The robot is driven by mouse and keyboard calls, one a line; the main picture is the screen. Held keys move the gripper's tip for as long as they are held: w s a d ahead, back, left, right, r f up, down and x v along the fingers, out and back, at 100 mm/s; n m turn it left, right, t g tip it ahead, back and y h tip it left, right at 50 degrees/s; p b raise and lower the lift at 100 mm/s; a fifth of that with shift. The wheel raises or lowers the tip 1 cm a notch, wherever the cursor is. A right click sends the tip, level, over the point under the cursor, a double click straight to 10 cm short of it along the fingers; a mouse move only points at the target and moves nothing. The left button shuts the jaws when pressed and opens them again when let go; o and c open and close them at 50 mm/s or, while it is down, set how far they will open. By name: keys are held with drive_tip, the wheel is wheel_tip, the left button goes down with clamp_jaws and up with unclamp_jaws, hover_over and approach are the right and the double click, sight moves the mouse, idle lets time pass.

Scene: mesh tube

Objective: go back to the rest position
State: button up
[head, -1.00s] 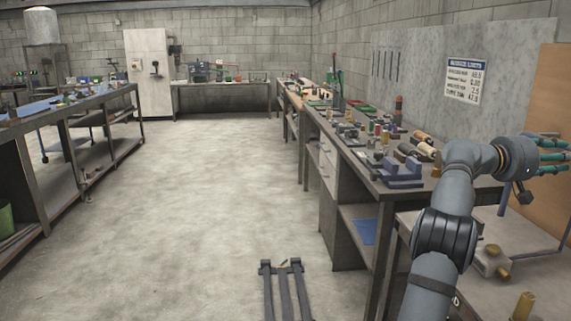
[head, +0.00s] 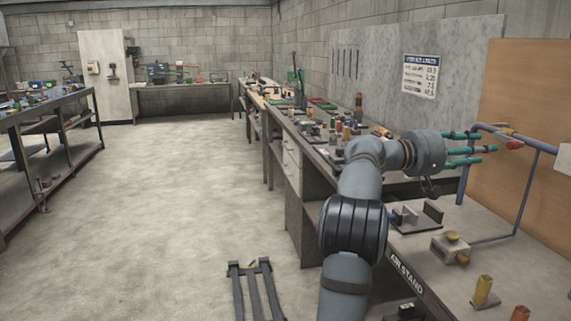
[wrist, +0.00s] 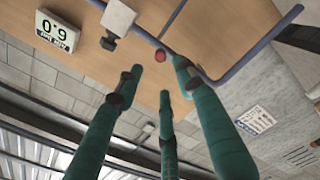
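My gripper (head: 484,149) has several long green fingers. It is held out to the right above the bench at the right of the head view. In the wrist view the fingers of my gripper (wrist: 160,78) are spread apart, with nothing held between them. A red knob (head: 514,145) on the blue pipe frame (head: 530,190) is just beyond the fingertips in the head view. The red knob also shows between the fingertips in the wrist view (wrist: 163,56), apart from them as far as I can tell.
The near bench, marked "AIR STAND" (head: 406,272), carries a grey block with a brass knob (head: 452,246) and a brass post (head: 483,291). A cluttered workbench runs along the right wall. A brown board (head: 540,100) stands behind the pipe frame. Open floor (head: 170,200) lies to the left.

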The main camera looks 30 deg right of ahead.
sight(510, 147)
drive_tip(key=x, duration=1.1)
drive_tip(key=shift+s+d+f, duration=0.1)
drive_tip(key=shift+d, duration=0.25)
drive_tip(key=shift+d+r+p, duration=0.35)
drive_tip(key=shift+r+p, duration=0.15)
drive_tip(key=shift+p, duration=0.15)
drive_tip(key=shift+r+n+p, duration=0.15)
drive_tip(key=shift+n+p, duration=0.3)
drive_tip(key=shift+n, duration=0.05)
drive_tip(key=shift+a+r+n, duration=0.2)
drive_tip(key=shift+n, duration=0.1)
drive_tip(key=shift+d+f, duration=0.15)
drive_tip(key=shift+f, duration=0.05)
